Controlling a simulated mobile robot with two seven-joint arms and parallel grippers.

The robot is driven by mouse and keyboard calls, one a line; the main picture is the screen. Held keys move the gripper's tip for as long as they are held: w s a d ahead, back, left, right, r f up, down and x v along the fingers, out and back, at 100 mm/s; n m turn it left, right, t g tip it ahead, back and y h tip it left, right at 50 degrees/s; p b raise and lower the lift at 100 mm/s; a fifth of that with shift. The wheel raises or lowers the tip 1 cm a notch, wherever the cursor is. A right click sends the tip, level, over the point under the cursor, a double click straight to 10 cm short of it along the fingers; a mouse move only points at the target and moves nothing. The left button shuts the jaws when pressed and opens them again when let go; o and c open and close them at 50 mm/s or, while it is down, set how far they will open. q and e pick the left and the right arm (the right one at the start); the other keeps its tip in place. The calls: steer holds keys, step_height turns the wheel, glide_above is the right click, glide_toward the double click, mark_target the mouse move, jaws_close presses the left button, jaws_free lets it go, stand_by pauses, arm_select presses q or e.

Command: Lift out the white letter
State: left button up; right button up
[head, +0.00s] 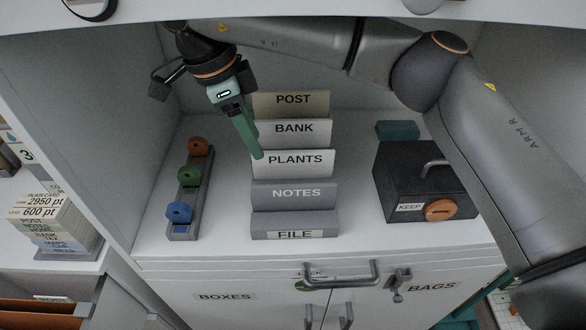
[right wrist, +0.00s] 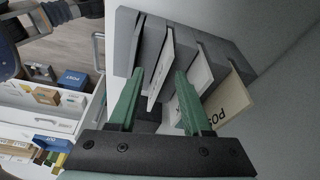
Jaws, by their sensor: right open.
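A grey stepped file rack (head: 294,219) stands on the shelf, with upright cards marked POST, BANK, PLANTS and NOTES behind its FILE front. The PLANTS card (head: 294,166) and the BANK card (head: 295,134) look white; the POST card (head: 290,104) is beige and also shows in the right wrist view (right wrist: 228,102). I cannot tell which pale sheet is the white letter. My right gripper (head: 257,154) is open, its green fingers at the rack's left edge, near BANK and PLANTS. In the right wrist view its fingers (right wrist: 160,74) straddle a pale sheet's edge; contact is unclear. My left gripper is not in view.
Left of the rack is a grey strip with red, green and blue knobs (head: 188,175). On the right stand a dark KEEP box (head: 408,180) and a teal block (head: 397,130). A drawer handle (head: 341,275) projects below the shelf. Bare shelf separates rack and box.

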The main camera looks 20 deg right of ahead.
mark_target(292, 152)
steer(key=d, duration=0.5)
steer(key=shift+s+d, duration=0.1)
steer(key=shift+s, duration=0.15)
steer(key=x, duration=0.5)
steer(key=shift+b, duration=0.35)
jaws_close()
